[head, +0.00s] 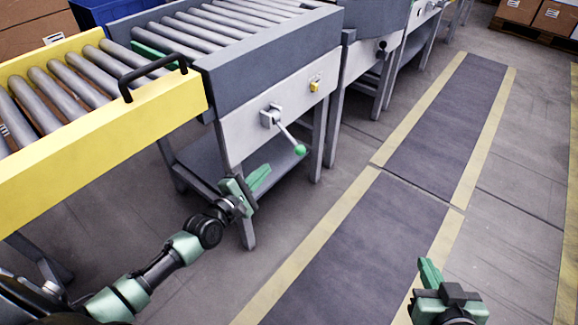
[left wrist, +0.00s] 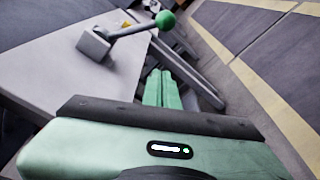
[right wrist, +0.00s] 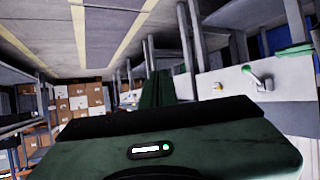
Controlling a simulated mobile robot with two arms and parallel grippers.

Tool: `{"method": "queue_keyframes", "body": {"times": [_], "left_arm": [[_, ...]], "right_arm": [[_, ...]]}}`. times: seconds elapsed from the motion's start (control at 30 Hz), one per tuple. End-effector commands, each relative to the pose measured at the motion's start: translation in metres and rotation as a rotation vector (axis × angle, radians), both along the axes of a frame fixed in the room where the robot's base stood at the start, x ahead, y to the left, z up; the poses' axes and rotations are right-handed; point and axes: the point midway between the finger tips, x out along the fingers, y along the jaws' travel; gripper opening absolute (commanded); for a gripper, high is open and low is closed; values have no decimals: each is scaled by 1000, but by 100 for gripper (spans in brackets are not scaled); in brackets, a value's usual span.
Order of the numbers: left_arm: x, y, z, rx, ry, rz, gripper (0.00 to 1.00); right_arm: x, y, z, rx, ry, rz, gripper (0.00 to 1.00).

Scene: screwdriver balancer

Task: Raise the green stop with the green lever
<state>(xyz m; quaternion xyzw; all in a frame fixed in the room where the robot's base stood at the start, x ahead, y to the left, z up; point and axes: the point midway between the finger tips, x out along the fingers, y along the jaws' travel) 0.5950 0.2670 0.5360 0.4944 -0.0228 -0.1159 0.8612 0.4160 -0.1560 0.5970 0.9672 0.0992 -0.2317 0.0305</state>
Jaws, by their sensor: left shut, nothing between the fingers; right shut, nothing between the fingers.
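The green lever is a grey rod with a green ball knob (head: 300,150), mounted on a grey block (head: 270,116) on the conveyor's side panel. It slants down to the right in the head view. The knob also shows in the left wrist view (left wrist: 165,19), and the lever shows small in the right wrist view (right wrist: 256,77). The green stop (head: 150,50) is a bar among the rollers, partly hidden by the yellow section. My left gripper (head: 262,177) is shut and empty, below and left of the knob, apart from it. My right gripper (head: 428,270) is shut and empty over the floor, far from the lever.
A yellow roller section (head: 110,130) with a black handle (head: 150,72) stands left of the grey conveyor (head: 270,65). A small yellow part (head: 314,86) sits on the panel right of the lever. Conveyor legs stand below. The floor walkway (head: 350,250) on the right is clear.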

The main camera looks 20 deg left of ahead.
Motion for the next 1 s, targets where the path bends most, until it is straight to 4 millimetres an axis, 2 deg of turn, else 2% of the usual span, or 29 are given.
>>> {"method": "queue_keyframes", "body": {"times": [0.33, 0.47, 0.67, 1.0], "left_arm": [[1, 0, 2, -6, -2, 0, 0], [8, -2, 1, -6, -3, 1, 0], [34, -8, -3, -5, -3, 1, 0], [80, -18, -7, -3, -2, 0, 0]], "right_arm": [[0, 0, 2, 1, -6, 0, 0], [5, 2, 8, 11, -45, 3, 0], [20, 11, 37, 50, -211, 14, 0], [31, 23, 107, 142, -570, 36, 0]]}}
